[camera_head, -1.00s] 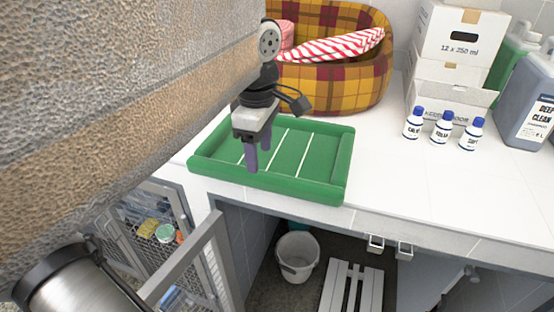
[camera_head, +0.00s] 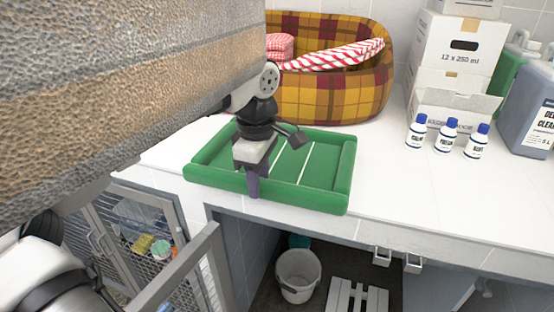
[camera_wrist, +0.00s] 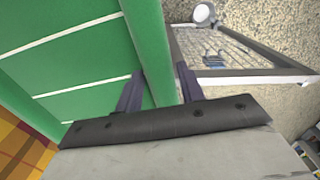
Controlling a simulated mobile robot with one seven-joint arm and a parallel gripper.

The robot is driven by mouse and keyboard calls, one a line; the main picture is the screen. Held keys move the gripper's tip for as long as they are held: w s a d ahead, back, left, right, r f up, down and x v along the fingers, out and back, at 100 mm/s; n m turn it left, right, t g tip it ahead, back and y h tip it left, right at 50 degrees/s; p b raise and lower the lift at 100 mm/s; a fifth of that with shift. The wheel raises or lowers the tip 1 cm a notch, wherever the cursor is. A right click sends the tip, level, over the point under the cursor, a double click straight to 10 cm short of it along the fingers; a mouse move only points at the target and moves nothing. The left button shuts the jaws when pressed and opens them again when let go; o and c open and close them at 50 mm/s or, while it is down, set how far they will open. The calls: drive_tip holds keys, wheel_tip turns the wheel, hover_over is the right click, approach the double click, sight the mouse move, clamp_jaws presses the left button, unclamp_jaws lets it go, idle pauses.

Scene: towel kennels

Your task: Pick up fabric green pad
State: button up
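The green fabric pad (camera_head: 318,198) lies on the white counter at its front edge, with a raised padded rim and white stripes across its inside. My gripper (camera_head: 253,188) points down at the pad's front rim in the head view. In the wrist view the pad's rim (camera_wrist: 150,50) runs between the two dark fingers of my gripper (camera_wrist: 159,88). The fingers are apart, one on the pad's inner side and one on its outer side. I cannot tell whether the inner finger touches the rim. Part of the pad is hidden behind my gripper.
A plaid pet bed (camera_head: 330,95) with striped cloths stands behind the pad. Several small white bottles (camera_head: 446,135), cartons (camera_head: 455,62) and a grey jug (camera_head: 530,105) stand at right. A mesh cage door (camera_head: 160,235) and a bucket (camera_head: 298,272) are below. The counter right of the pad is clear.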

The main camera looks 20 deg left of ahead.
drive_tip(key=c, duration=0.7)
drive_tip(key=shift+r, duration=0.1)
